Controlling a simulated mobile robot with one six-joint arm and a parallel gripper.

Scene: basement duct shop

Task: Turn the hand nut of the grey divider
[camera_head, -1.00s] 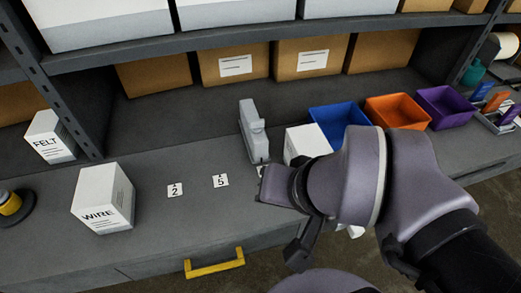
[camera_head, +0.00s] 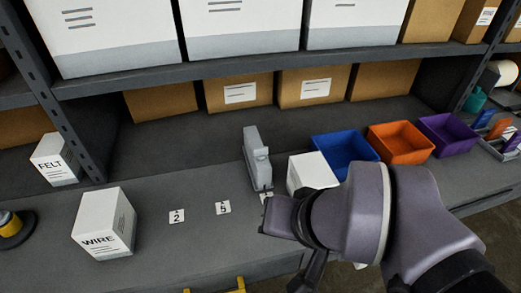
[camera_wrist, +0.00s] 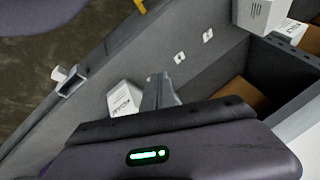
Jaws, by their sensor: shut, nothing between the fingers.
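The grey divider (camera_head: 257,160) stands upright on the grey bench, left of a white box, in the head view. In the wrist view the divider (camera_wrist: 158,90) shows just beyond my gripper, its lower part cut off. I cannot make out its hand nut. My gripper (camera_wrist: 160,117) appears as a dark bar across the lower wrist view, shut and empty. I see no clear contact between gripper and divider.
A white box (camera_head: 312,173) stands close right of the divider, then blue (camera_head: 343,153), orange (camera_head: 400,143) and purple (camera_head: 447,134) bins. Number cards 2 (camera_head: 177,217) and 5 (camera_head: 223,208) lie left on clear bench. WIRE box (camera_head: 104,224) stands farther left. A shelf (camera_head: 250,62) overhangs behind.

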